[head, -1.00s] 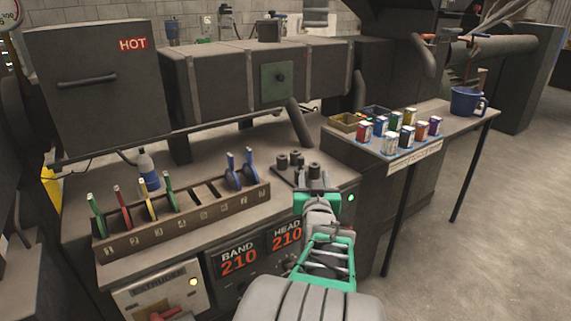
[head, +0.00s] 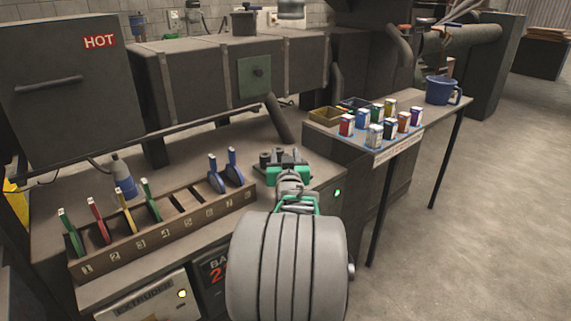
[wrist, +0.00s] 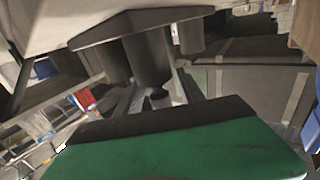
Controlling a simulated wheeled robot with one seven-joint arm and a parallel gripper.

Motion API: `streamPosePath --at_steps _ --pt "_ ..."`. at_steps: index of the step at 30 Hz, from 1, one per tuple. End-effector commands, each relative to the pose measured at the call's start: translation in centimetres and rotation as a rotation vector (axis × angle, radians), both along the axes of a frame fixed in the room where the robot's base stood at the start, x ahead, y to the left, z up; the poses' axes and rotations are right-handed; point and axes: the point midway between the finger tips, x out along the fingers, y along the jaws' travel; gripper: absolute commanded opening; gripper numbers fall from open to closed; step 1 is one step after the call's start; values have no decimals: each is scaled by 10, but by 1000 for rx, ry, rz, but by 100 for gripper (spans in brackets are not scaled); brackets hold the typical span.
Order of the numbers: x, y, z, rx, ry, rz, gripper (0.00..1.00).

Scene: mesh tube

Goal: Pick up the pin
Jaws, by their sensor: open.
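Several dark cylindrical pins (head: 265,160) stand on a dark plate at the right end of the bench. In the wrist view the picture looks upside down: the plate (wrist: 100,30) is at the top and the pins hang from it. The middle pin (wrist: 150,62) is nearest and has a narrower tip. My green and black gripper (head: 288,168) is at the plate, among or just in front of the pins. It is open. In the head view it hides part of the plate and pins. I cannot tell whether its fingers touch the middle pin.
A numbered wooden rack (head: 150,232) with coloured-handled tools stands at the left. A large dark machine (head: 210,80) rises behind the bench.

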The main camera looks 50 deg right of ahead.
Motion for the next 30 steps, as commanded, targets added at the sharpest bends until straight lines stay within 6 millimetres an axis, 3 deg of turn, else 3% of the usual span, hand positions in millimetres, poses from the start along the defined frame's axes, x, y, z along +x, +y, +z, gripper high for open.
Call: streamPosePath --at_steps 17,30 --pt "0 0 0 0 0 0 0" --pt "0 0 0 0 0 0 0"
